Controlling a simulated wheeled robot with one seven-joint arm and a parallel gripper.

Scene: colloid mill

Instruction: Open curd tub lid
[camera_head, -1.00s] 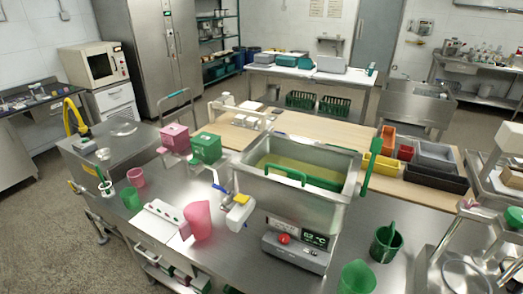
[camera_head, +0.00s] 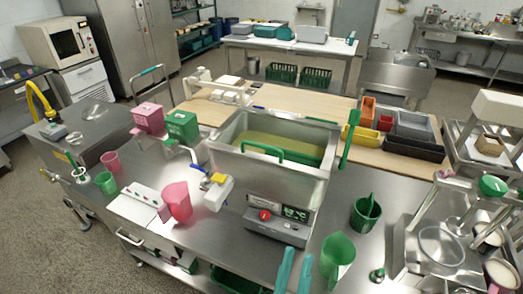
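My gripper (camera_head: 294,271) enters at the bottom edge, below the control box of the steel vat. Its two teal fingers are apart, with nothing visible between them; the rest of it is out of frame. I cannot tell for sure which thing is the curd tub. A pink lidded box (camera_head: 149,120) and a green lidded box (camera_head: 182,129) stand side by side at the left back of the steel counter. Both look closed. My gripper is well to the right of and nearer than both boxes.
The steel vat (camera_head: 262,180) with yellowish contents stands mid-counter. A pink jug (camera_head: 177,201), a green jug (camera_head: 337,255) and a dark green pot (camera_head: 365,214) stand around it. A steel machine (camera_head: 425,250) fills the right side.

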